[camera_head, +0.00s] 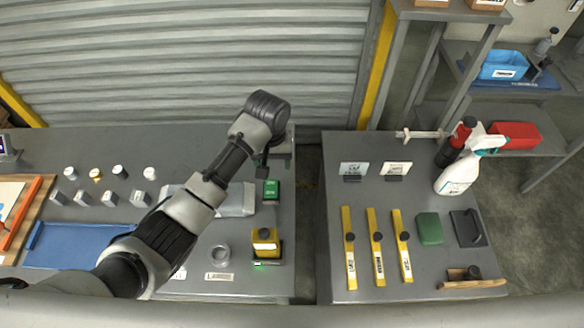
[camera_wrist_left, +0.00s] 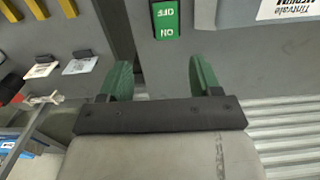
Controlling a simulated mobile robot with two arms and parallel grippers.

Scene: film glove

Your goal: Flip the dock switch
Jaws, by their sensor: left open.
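The dock switch is a small green block marked ON and OFF (camera_head: 271,189) on the right part of the left table. In the left wrist view the switch (camera_wrist_left: 166,18) shows upside down at the top edge, its upper part cut off. My left gripper (camera_head: 264,170) is above the table just behind the switch, partly hidden by my own wrist. In the left wrist view its two green fingers (camera_wrist_left: 162,75) stand wide apart with nothing between them. The switch lies ahead of the gap and looks apart from both fingers. My right gripper is not in view.
A yellow device (camera_head: 265,238) with a green light stands in front of the switch. A grey ring (camera_head: 220,253) and a blue mat (camera_head: 75,246) lie on the left table. A gap separates the right table, which holds yellow bars (camera_head: 377,258) and a spray bottle (camera_head: 457,174). A shutter rises behind.

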